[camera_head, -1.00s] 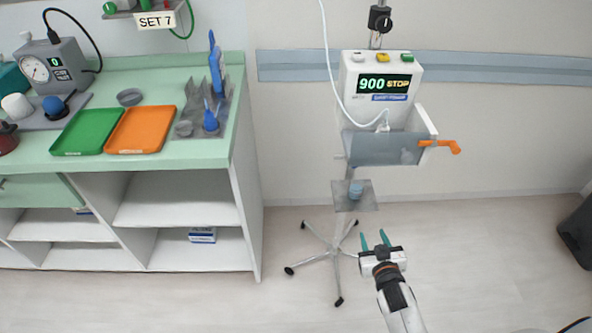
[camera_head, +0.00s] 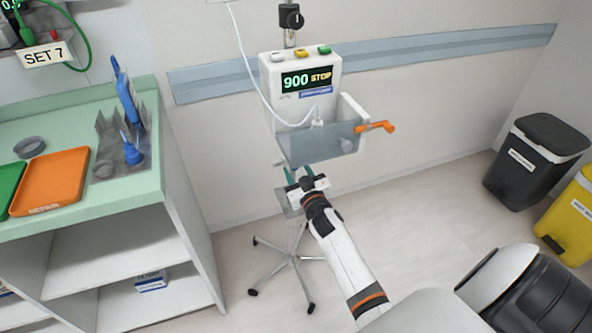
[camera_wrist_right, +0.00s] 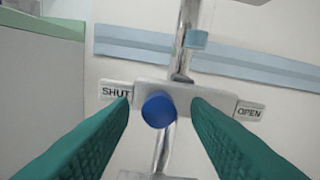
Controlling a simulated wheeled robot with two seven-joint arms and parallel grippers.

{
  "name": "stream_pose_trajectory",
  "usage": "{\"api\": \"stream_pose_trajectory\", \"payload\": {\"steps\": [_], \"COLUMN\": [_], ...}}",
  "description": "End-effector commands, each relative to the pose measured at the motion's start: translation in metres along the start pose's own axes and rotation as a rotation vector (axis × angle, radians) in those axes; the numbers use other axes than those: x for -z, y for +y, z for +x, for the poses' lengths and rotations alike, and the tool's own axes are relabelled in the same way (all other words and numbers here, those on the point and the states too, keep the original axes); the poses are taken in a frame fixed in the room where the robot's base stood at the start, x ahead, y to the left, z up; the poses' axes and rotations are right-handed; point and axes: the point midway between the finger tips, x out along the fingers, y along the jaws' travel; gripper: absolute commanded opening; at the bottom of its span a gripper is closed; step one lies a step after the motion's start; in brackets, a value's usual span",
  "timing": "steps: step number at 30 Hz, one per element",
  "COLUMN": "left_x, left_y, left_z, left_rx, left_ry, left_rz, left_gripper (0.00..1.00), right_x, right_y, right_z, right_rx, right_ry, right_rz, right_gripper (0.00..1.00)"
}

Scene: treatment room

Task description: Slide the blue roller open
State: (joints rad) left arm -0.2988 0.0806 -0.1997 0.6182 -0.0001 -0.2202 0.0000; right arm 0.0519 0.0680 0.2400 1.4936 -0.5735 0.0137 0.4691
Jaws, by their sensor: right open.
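The blue roller (camera_wrist_right: 158,111) shows in the right wrist view on a pale holder plate (camera_wrist_right: 183,89), closer to the SHUT label (camera_wrist_right: 115,91) than to the OPEN label (camera_wrist_right: 249,111). My right gripper (camera_wrist_right: 160,98) is open, its green fingers to the left and right of the roller. I cannot tell whether either finger touches it. In the head view my right gripper (camera_head: 305,177) is just under the pump's grey tray, in front of the stand, and the roller cannot be made out there. My left gripper is not in view.
The white pump (camera_head: 300,80) reads 900 STOP, with a grey tray (camera_head: 318,147) and orange lever (camera_head: 375,127) close above my right gripper. The green counter (camera_head: 85,200) stands left. Black (camera_head: 535,165) and yellow (camera_head: 575,215) bins stand right.

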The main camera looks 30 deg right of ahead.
Motion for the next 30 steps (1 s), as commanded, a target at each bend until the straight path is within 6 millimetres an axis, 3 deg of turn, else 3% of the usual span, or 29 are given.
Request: {"api": "stream_pose_trajectory", "payload": {"steps": [12, 20, 26, 30], "left_x": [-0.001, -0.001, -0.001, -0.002], "left_y": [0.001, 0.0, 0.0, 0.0], "left_z": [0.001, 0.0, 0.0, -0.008], "left_rx": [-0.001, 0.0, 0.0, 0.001], "left_ry": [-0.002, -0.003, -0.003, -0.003], "left_rz": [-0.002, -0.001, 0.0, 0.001], "left_gripper": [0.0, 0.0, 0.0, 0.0], "right_x": [0.0, 0.0, 0.0, 0.002], "right_y": [0.0, 0.0, -0.002, -0.024], "right_z": [0.009, 0.009, 0.009, 0.009], "right_rx": [0.0, 0.0, 0.0, 0.001], "right_ry": [0.001, 0.001, 0.001, 0.002], "right_rz": [0.0, 0.0, -0.001, -0.006], "right_gripper": [0.43, 0.01, 0.0, 0.0]}}
